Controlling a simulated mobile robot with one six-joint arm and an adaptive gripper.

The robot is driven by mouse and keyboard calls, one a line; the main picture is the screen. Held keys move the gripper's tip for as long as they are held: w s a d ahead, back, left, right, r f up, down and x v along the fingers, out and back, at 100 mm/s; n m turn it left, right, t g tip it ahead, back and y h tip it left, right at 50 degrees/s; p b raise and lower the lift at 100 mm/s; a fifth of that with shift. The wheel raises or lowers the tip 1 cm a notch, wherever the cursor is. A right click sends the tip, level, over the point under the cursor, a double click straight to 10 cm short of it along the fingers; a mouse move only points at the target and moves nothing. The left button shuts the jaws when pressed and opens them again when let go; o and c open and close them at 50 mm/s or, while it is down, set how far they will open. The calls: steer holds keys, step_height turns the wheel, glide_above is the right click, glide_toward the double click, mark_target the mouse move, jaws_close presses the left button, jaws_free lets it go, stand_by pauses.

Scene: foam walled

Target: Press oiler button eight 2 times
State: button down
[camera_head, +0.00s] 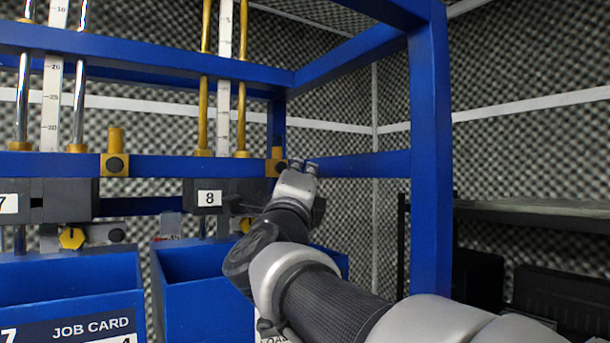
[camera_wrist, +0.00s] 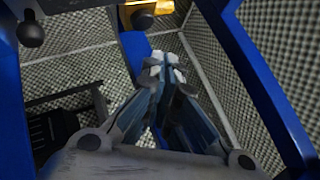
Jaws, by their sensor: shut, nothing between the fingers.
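The plate marked 8 (camera_head: 210,198) is on a dark grey block below the blue beam in the head view. Above and right of it, a yellow block (camera_head: 273,169) with a dark round button sits on the beam, partly hidden by my gripper. My gripper (camera_head: 304,165) is shut and empty, its tips just right of that button; whether they touch is unclear. In the wrist view a yellow block (camera_wrist: 163,6) with a dark round button (camera_wrist: 142,19) is at the top edge. My gripper's shut fingertips (camera_wrist: 166,58) are below it, apart from it in the picture.
A similar yellow block with a dark button (camera_head: 115,164) is farther left, near the plate marked 7 (camera_head: 8,204). Blue bins (camera_head: 70,284) stand below the beam. A blue post (camera_head: 430,150) rises right of my arm, with a dark shelf (camera_head: 530,212) beyond it.

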steer(key=shift+s+d+b, duration=0.5)
steer(key=shift+s+d, duration=0.25)
steer(key=shift+s, duration=0.35)
